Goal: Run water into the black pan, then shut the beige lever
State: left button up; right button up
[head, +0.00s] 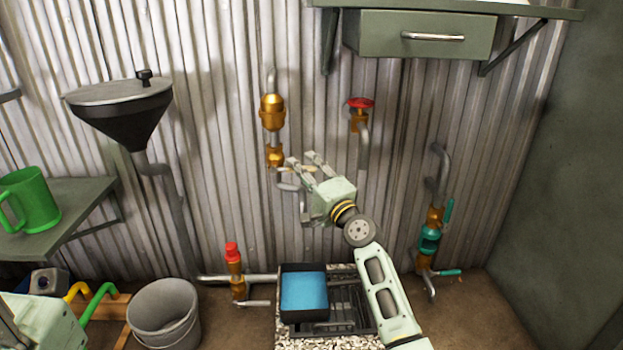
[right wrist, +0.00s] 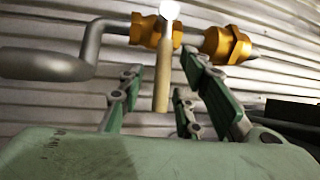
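The black pan (head: 304,318) sits on a grate at the bottom middle, with a flat blue surface like water inside. No falling stream is visible above it. The beige lever (head: 306,169) is on the brass valve of the middle-left wall pipe. It shows larger in the right wrist view (right wrist: 162,85), pointing down in that picture. My right gripper (head: 298,163) is open, with its fingers apart around the lever; contact cannot be made out. Part of my left arm or hand shows at the lower left; its fingers cannot be made out.
A teal valve (head: 430,238) is farther right, a red-capped valve (head: 233,253) lower left. A grey bucket (head: 164,312) stands left of the pan. A drawer (head: 425,35) juts out above.

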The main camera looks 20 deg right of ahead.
jog(key=v, duration=1.1)
jog(key=shift+s+f, duration=0.2)
jog(key=shift+s, duration=0.15)
jog(key=shift+d, duration=0.1)
